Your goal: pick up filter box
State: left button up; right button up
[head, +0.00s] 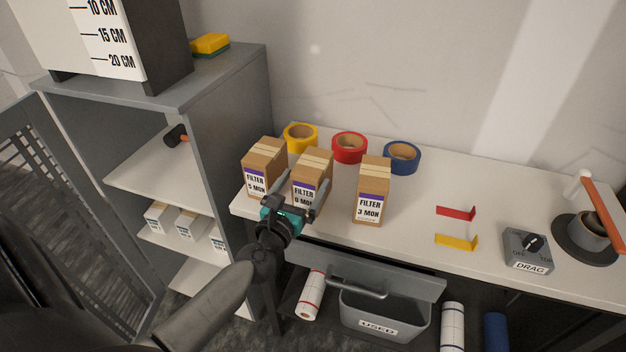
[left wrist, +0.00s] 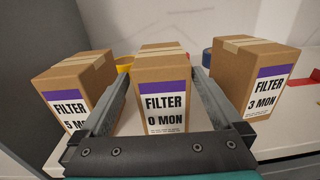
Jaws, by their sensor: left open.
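Three brown filter boxes stand upright in a row on the white bench top. The left one, labelled FILTER 5 MON (head: 262,168), also shows in the left wrist view (left wrist: 75,88). The middle one, labelled FILTER 0 MON (head: 314,172), shows between my finger tips in the left wrist view (left wrist: 162,88). The right one, labelled FILTER 3 MON (head: 372,190), stands apart to the right (left wrist: 250,75). My left gripper (head: 296,200) is open, its fingers pointing at the middle box from the front, one on each side of its near face. My right gripper is not in view.
Yellow (head: 300,138), red (head: 349,147) and blue (head: 402,157) tape rolls lie behind the boxes. A grey shelf unit (head: 228,125) stands close on the left. A DRAG switch box (head: 527,251) is at the right.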

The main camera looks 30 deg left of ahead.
aim_at(313, 168)
pick_arm(q)
jog(key=shift+w+a+f, duration=0.1)
jog(key=shift+w+a, duration=0.1)
jog(key=shift+w, duration=1.15)
jog(key=shift+w+a, duration=0.2)
jog(key=shift+w, duration=1.1)
jog(key=shift+c, duration=0.4)
jog(key=c, duration=1.2)
jog(key=shift+c, duration=0.6)
jog(key=shift+r, duration=0.2)
